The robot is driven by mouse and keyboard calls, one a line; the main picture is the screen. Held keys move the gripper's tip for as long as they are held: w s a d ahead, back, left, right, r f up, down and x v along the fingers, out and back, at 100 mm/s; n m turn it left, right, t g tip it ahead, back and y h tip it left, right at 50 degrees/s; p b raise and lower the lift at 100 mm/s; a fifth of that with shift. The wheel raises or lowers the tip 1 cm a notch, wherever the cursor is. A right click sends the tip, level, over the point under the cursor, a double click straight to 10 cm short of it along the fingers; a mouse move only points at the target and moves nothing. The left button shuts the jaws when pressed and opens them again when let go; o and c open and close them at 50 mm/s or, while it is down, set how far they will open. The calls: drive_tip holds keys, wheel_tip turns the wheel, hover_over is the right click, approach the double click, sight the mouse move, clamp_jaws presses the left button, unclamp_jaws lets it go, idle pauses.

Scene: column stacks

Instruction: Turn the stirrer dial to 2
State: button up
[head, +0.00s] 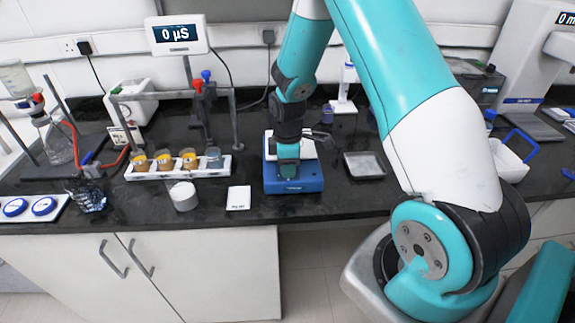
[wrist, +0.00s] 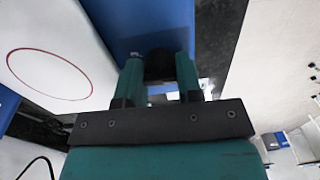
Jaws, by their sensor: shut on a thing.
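The blue stirrer (head: 312,180) stands near the front edge of the bench in the head view, under my arm. Its blue body (wrist: 150,22) and its white top plate with a red ring (wrist: 55,50) show in the wrist view. My gripper (wrist: 158,66) is at the stirrer's front, with one teal finger on each side of a dark round dial (wrist: 160,64). It is shut on the dial. The dial's marks and pointer cannot be read, and in the head view my gripper hides the dial.
A white rack (head: 178,172) with several beakers, a white cup (head: 184,196) and a small white card (head: 238,198) are left of the stirrer. A metal tray (head: 364,165) is on its right. A meter display (head: 178,35) stands behind.

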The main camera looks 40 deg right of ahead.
drive_tip(key=shift+m, duration=0.3)
drive_tip(key=m, duration=0.3)
drive_tip(key=m+b, duration=0.1)
drive_tip(key=m, duration=0.2)
drive_tip(key=shift+m, duration=0.4)
drive_tip(key=m, duration=0.3)
drive_tip(key=shift+m, duration=0.3)
drive_tip(key=m, duration=0.3)
drive_tip(key=shift+m, duration=0.3)
drive_tip(key=m+b, duration=0.1)
drive_tip(key=m, duration=1.1)
drive_tip(key=shift+w+m, duration=0.1)
drive_tip(key=shift+m, duration=0.3)
